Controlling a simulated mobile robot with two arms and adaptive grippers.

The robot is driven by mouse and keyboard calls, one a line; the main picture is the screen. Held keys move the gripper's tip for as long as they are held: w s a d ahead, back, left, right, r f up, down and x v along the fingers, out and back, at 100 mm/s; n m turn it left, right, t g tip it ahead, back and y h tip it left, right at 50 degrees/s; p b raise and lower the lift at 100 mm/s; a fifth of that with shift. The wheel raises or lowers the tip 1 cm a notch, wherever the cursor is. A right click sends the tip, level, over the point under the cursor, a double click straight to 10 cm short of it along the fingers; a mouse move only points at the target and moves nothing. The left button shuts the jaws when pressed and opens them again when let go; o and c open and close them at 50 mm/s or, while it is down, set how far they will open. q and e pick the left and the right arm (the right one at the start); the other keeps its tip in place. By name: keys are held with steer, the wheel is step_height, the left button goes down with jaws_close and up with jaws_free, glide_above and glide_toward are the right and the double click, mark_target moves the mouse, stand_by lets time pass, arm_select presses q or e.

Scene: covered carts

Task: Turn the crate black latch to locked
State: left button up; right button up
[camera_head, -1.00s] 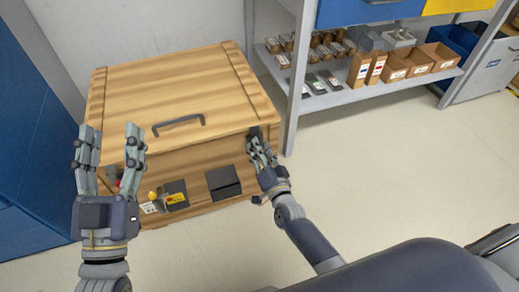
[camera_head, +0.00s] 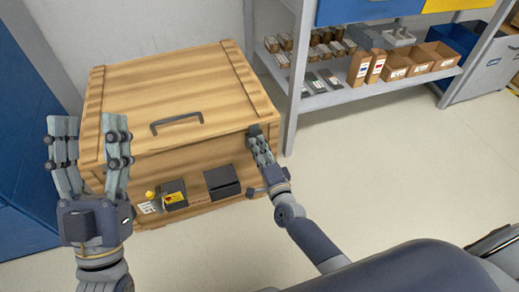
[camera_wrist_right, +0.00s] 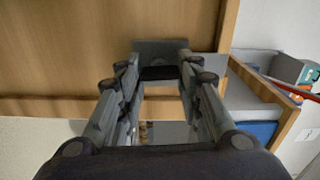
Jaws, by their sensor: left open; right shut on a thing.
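The wooden crate (camera_head: 170,88) stands on the floor with its lid down and a dark handle (camera_head: 177,123) on top. The black latch (camera_head: 253,130) is at the crate's upper front right corner; it also shows in the right wrist view (camera_wrist_right: 160,48). My right gripper (camera_head: 259,143) is shut on the latch, its fingertips at either side of it in the right wrist view. The fingers partly hide the latch, so its exact angle is hard to tell. My left gripper (camera_head: 90,130) is open and empty, in front of the crate's left side.
A shelf rack (camera_head: 350,95) with boxes stands close on the right. A blue cabinet (camera_head: 30,110) is at left. Floor on the right is clear.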

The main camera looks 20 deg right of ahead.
stand_by(0.4)
steer(key=o, duration=1.1)
steer(key=shift+c, duration=0.2)
steer(key=s, duration=1.2)
steer(key=shift+d, duration=0.2)
